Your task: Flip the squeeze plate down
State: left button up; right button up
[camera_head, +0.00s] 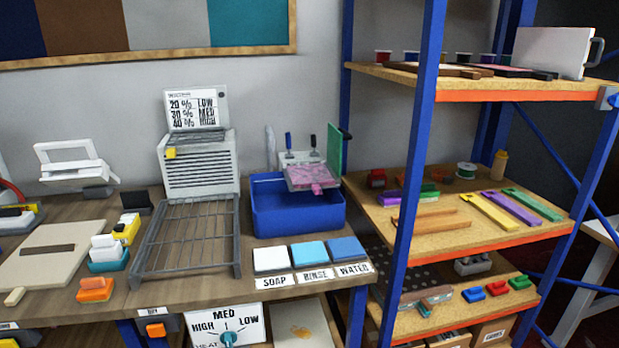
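A blue tub (296,222) stands at the right end of the wooden bench. Neither of my grippers is in view.
Soap, rinse and water pads (311,254) lie in front of the tub. A wire rack (190,240) and a white louvred unit (198,165) stand left. A blue shelf post (415,165) rises at the right, close to the bench end.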

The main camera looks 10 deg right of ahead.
aim_at(335, 138)
jog(key=i+l+u, duration=0.35)
jog(key=l, duration=1)
jog(key=i+l+u, duration=0.3)
jog(key=l, duration=1.05)
jog(key=l+u, duration=0.35)
jog(key=l, duration=1.05)
jog(key=k+j+u, duration=0.1)
jog(key=i+l, duration=0.1)
jog(key=l, duration=0.35)
